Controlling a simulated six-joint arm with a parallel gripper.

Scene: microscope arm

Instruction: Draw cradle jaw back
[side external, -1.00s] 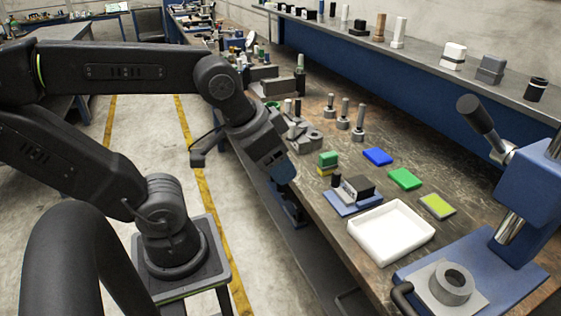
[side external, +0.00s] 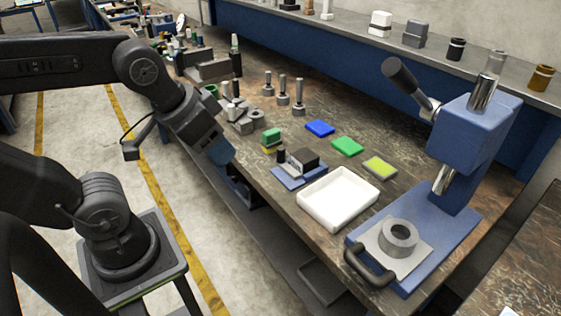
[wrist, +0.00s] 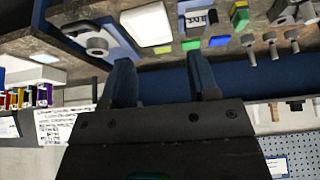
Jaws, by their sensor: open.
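The cradle (side external: 287,178) is a small fixture on a blue base near the front edge of the bench, with a dark block (side external: 305,157) and lighter grey parts on it. Which part is the jaw is too small to tell. The cradle also shows near the top of the wrist view (wrist: 197,20). My gripper (side external: 222,152) hangs left of the cradle, beside the bench edge, apart from it. In the wrist view its two blue fingers (wrist: 163,80) are spread with nothing between them.
A white tray (side external: 313,217) sits right of the cradle, with a blue press (side external: 458,135) beyond. A green and yellow block stack (side external: 272,141) stands close behind the cradle. Blue (side external: 320,128), green (side external: 347,146) and yellow (side external: 380,168) pads lie farther back. Upright metal pegs (side external: 283,92) stand to the left.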

